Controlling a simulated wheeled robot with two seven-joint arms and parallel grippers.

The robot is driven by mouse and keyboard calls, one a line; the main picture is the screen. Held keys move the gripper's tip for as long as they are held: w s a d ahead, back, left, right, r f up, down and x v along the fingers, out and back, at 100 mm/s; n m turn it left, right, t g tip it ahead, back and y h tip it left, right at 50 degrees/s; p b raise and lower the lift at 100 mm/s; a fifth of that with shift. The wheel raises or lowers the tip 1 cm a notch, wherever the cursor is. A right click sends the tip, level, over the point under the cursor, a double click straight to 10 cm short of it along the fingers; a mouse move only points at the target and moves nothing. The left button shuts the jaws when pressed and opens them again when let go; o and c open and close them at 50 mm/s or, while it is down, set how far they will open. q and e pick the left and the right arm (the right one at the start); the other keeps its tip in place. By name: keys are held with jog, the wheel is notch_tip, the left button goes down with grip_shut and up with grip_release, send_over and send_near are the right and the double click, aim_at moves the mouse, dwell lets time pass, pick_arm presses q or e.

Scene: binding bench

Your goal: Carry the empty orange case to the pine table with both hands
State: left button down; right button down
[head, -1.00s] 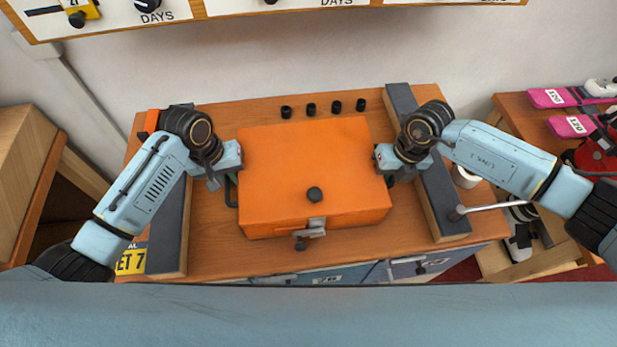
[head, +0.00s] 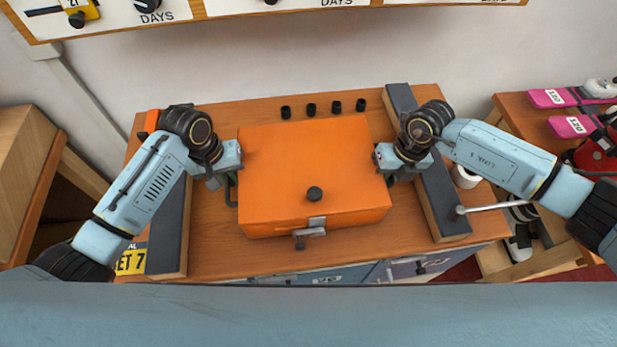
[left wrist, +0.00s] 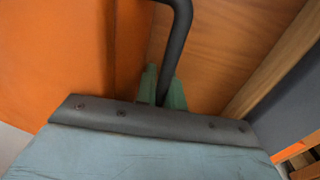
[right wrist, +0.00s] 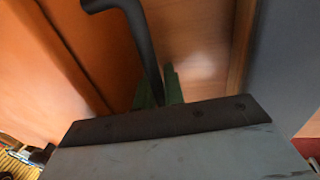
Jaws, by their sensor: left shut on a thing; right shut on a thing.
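The orange case (head: 310,165) is closed, with a dark knob on its lid and a metal latch (head: 312,228) at the front. It is over the middle of the wooden bench top; I cannot tell for sure whether it touches it. My left gripper (head: 230,182) is shut on the dark handle at the case's left side; the handle (left wrist: 178,50) stands between the green fingers in the left wrist view. My right gripper (head: 390,176) is shut on the right side handle, which also shows in the right wrist view (right wrist: 143,50). The case's inside is hidden.
Dark-topped rails flank the case on the left (head: 170,225) and right (head: 443,195) of the bench (head: 215,250). Several small black cups stand behind it. A metal lever (head: 495,208) juts out at the right rail. A side table (head: 515,110) with pink-tagged things is at the right.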

pick_arm(q)
jog(key=shift+r, duration=0.25)
pick_arm(e)
jog(key=shift+r, duration=0.2)
